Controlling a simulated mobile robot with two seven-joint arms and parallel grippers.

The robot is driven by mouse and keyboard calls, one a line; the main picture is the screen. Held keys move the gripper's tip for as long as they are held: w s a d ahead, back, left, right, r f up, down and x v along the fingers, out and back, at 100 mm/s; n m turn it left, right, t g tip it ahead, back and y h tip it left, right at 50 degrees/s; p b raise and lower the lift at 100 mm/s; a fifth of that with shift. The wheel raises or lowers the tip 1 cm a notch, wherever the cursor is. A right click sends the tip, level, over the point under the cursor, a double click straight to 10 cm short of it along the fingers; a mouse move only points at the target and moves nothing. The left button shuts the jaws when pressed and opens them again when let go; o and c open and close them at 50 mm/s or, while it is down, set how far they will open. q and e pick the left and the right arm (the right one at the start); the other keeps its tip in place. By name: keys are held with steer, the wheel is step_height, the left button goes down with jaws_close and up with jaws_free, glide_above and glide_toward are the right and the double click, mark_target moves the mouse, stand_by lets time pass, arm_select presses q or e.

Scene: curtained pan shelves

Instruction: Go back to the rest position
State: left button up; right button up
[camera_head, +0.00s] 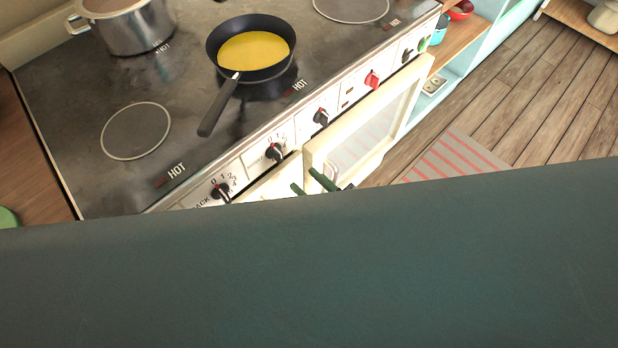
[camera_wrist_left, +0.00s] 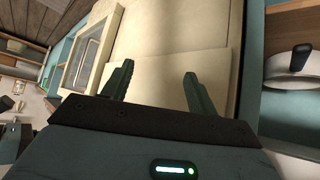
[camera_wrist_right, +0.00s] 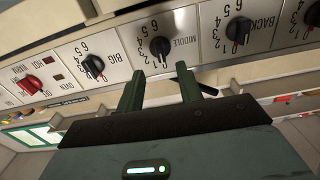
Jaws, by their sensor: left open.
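My right gripper (camera_head: 308,184) shows in the head view just past the edge of my large dark green arm link, in front of the stove's control panel. In the right wrist view its two green fingers (camera_wrist_right: 158,80) stand apart with nothing between them, below the stove knobs. My left gripper is hidden in the head view. In the left wrist view its fingers (camera_wrist_left: 160,82) are spread wide and empty, in front of a cream panel (camera_wrist_left: 185,35).
A black pan (camera_head: 252,48) with yellow contents sits on the stove, its handle pointing toward me. A steel pot (camera_head: 137,28) stands at the back left. Knobs (camera_head: 274,152) line the stove front. A striped rug (camera_head: 455,160) lies on the wooden floor at right.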

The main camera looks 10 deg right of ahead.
stand_by(0.3)
steer(key=s+d+f+m+g+h, duration=0.5)
steer(key=s+d+f+h, duration=0.3)
steer(key=s+d+f, duration=0.7)
steer(key=s+f, duration=0.1)
steer(key=s, duration=0.2)
steer(key=shift+d+f+g+h, duration=0.25)
steer(key=shift+d+g+h, duration=0.05)
steer(key=shift+d+g, duration=0.1)
